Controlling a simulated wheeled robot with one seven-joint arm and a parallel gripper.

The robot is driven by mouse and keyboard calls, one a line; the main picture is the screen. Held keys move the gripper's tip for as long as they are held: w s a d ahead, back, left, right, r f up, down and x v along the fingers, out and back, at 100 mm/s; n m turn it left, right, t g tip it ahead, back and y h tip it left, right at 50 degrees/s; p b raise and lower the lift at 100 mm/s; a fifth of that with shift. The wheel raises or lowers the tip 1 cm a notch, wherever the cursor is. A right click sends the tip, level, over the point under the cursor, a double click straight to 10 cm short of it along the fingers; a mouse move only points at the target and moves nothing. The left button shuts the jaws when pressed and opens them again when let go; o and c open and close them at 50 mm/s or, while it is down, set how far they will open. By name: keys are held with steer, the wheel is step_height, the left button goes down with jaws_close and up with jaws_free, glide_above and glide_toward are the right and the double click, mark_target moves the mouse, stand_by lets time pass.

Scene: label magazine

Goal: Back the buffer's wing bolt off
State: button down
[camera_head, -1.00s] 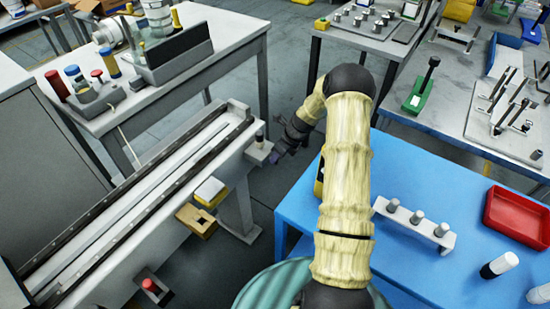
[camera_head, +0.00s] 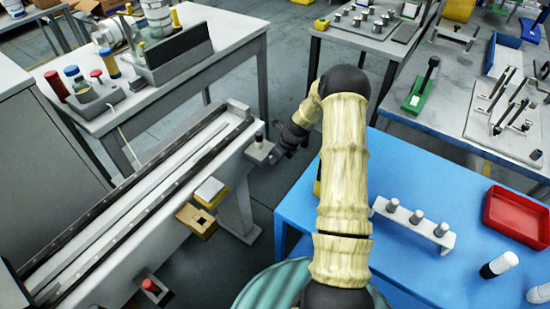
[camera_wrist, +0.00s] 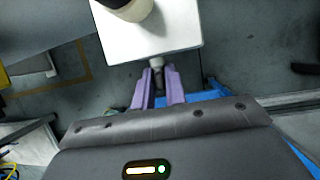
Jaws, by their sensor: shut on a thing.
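The buffer is a pale block (camera_wrist: 150,38) with a dark-topped round post, at the end of the conveyor rail; it also shows in the head view (camera_head: 259,151). The wing bolt (camera_wrist: 157,66) sticks out of the block's near face in the wrist view. My gripper (camera_wrist: 159,76) has its two purple fingers on either side of the bolt's outer part and is shut on it. The bolt's wings are mostly hidden between the fingers. In the head view my gripper (camera_head: 276,157) is small and dark beside the block, and the bolt cannot be made out.
The conveyor rail (camera_head: 140,190) runs along the left, with a yellow-and-white block (camera_head: 210,191) on its side. A blue table (camera_head: 400,260) stands right of my arm, bearing a white peg holder (camera_head: 413,222) and a red tray (camera_head: 518,215). Open floor lies behind the buffer.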

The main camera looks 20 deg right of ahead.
steer(key=shift+s+a+t+h+b, duration=0.1)
steer(key=shift+a+t+h+b, duration=0.2)
steer(key=shift+t+h, duration=0.45)
steer(key=shift+d, duration=0.1)
steer(key=c, duration=1.5)
jaws_free()
steer(key=shift+d+r, duration=0.1)
steer(key=shift+r, duration=0.05)
